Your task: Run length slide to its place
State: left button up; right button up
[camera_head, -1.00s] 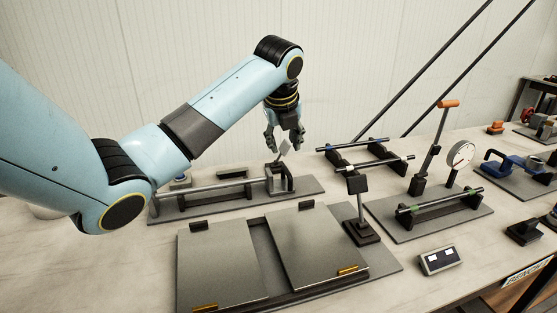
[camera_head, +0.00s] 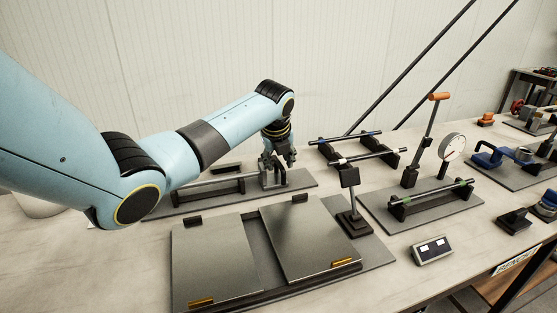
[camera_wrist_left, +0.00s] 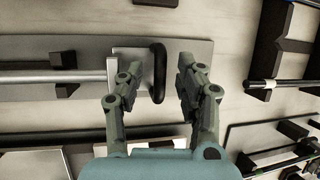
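The length slide (camera_head: 269,180) is a grey block on a long rail (camera_head: 212,187) at the back of the bench, near the rail's right end. In the left wrist view the slide (camera_wrist_left: 128,62) carries a black curved handle (camera_wrist_left: 158,75). My left gripper (camera_head: 279,160) is lowered over the slide. In the wrist view the gripper (camera_wrist_left: 154,76) has its fingers apart, one on each side of the handle, with a gap showing to the right finger. In the head view the fingers partly hide the slide. My right gripper is out of view.
Two grey flat panels (camera_head: 212,262) lie in front of the slide's base. A black post stand (camera_head: 352,205), a rod rack (camera_head: 365,152), a lever press (camera_head: 425,145) and a round dial (camera_head: 452,147) stand to the right. A small display box (camera_head: 432,250) sits near the front edge.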

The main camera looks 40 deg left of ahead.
pick_arm(q)
jog(key=c, duration=0.7)
grip_shut()
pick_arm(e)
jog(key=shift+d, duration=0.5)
pick_arm(q)
jog(key=w+d+b, duration=0.1)
jog(key=w, duration=0.1)
jog(key=w+d, duration=0.1)
jog(key=w, duration=0.1)
jog(key=w+d+b, duration=0.1)
jog(key=w, duration=0.1)
jog(key=shift+w+d+f+b, duration=0.1)
jog(key=shift+w+d+b, duration=0.1)
jog(key=shift+b, duration=0.15)
jog(key=shift+w+d, duration=0.1)
jog(key=shift+w, duration=0.05)
jog(key=shift+r, duration=0.2)
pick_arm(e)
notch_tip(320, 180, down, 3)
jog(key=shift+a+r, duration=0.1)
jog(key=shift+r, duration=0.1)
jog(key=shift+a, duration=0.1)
pick_arm(q)
jog(key=o, duration=0.7)
grip_release()
jog(key=shift+w, duration=0.15)
